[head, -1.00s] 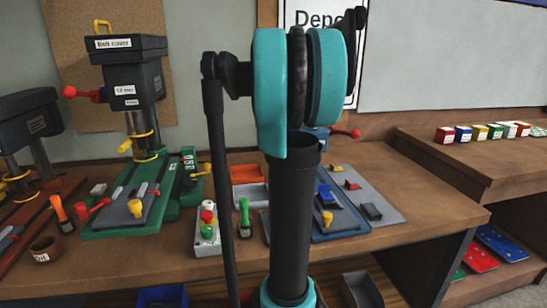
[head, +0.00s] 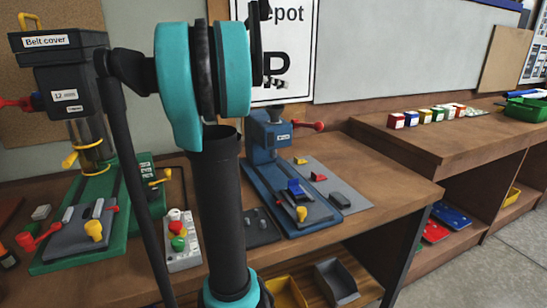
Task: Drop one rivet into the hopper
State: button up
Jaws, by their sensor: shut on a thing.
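I cannot make out a rivet in the head view. I see no part that I can name as the hopper for certain. Two open bins, one grey (head: 337,281) and one yellow (head: 287,292), sit on the lower shelf under the bench. My teal and black arm rises through the middle of the view and hides part of the bench. My gripper does not show clearly enough to be picked out, and nothing held in it can be seen.
The wooden bench (head: 385,192) carries a green-based press (head: 60,262), a white box with coloured buttons (head: 183,255) and a blue press (head: 270,190). Small coloured blocks (head: 425,116) and a green tray (head: 527,109) stand on the right bench. Floor is clear at right.

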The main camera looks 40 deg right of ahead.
jog(key=shift+f, duration=0.4)
jog(key=o, duration=0.8)
jog(key=v, duration=1.2)
jog(key=shift+s, duration=0.1)
